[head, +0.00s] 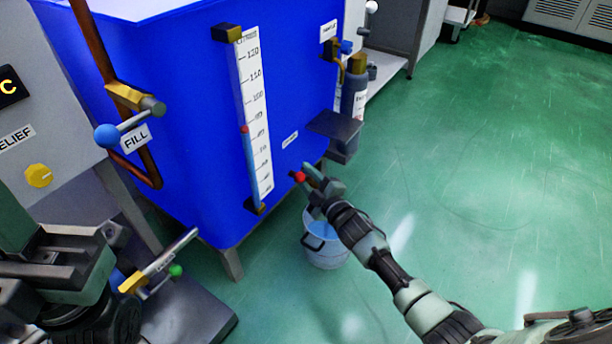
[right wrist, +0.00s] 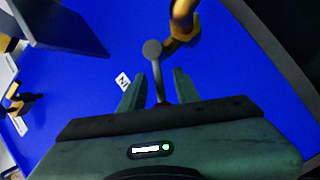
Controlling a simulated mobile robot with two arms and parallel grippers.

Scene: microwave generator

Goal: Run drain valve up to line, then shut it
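A blue tank (head: 190,110) carries a white level scale (head: 252,90) with a sight tube. A red marker (head: 244,129) sits on the tube around the 90 mark, and the blue column (head: 251,165) reaches about up to it. The red-tipped drain valve lever (head: 298,176) is low on the tank. My right gripper (head: 318,182) is at it. In the right wrist view the lever (right wrist: 156,72) stands between the spread fingers (right wrist: 158,92), with gaps on both sides. My left gripper (head: 40,265) is at the lower left; its finger opening is unclear.
A bucket (head: 325,254) with bluish liquid stands on the floor below the drain. A FILL valve with a blue knob (head: 107,136), a yellow knob (head: 39,176) and a green-knobbed lever (head: 175,270) are at left. A dark shelf (head: 334,126) juts out above my right gripper. Green floor at right is clear.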

